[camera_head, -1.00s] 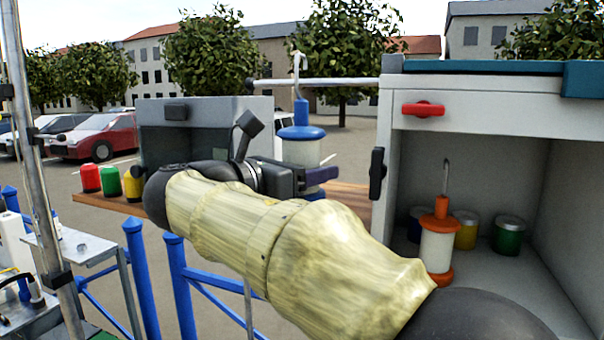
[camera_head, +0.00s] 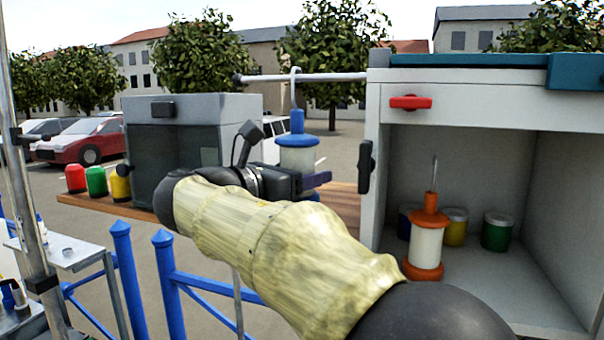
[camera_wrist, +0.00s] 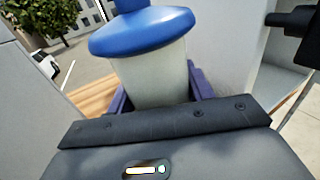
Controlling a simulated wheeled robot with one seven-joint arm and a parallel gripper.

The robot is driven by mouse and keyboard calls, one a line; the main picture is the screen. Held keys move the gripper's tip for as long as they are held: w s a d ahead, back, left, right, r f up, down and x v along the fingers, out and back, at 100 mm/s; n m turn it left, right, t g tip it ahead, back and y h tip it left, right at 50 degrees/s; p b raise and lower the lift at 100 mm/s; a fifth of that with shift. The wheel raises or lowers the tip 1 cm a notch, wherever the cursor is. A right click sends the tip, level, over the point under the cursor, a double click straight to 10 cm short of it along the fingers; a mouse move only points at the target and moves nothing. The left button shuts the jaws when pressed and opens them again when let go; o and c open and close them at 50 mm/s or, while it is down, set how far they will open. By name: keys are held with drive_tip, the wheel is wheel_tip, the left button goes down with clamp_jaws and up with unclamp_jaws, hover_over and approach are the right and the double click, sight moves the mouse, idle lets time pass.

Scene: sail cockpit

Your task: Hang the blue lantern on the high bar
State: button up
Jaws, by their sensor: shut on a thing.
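The blue lantern (camera_head: 298,155) has a blue cap, a pale body and a grey hook on top. Its hook (camera_head: 295,85) is at the high bar (camera_head: 310,78), with the curved top appearing just over the bar; I cannot tell whether it touches. The lantern is upright. My gripper (camera_head: 312,182) is shut on the lantern's body. In the wrist view the lantern (camera_wrist: 150,70) sits between the two purple fingers (camera_wrist: 158,92). The lantern's base is mostly hidden by my gripper.
An orange lantern (camera_head: 427,240) stands in the open white cabinet (camera_head: 560,215) at right, before several jars. A grey box (camera_head: 190,140) and red, green and yellow jars (camera_head: 97,181) stand on a wooden shelf (camera_head: 140,210). Blue railings (camera_head: 170,285) are in front.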

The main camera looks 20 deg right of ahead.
drive_tip(key=o, duration=1.2)
drive_tip(key=shift+s+a+f, duration=0.1)
drive_tip(key=shift+s+a, duration=0.1)
drive_tip(key=shift+a, duration=0.25)
drive_tip(key=b+v, duration=0.3)
drive_tip(key=v, duration=1.3)
drive_tip(key=shift+a+b, duration=0.25)
drive_tip(key=shift+b, duration=0.15)
drive_tip(key=shift+s, duration=0.1)
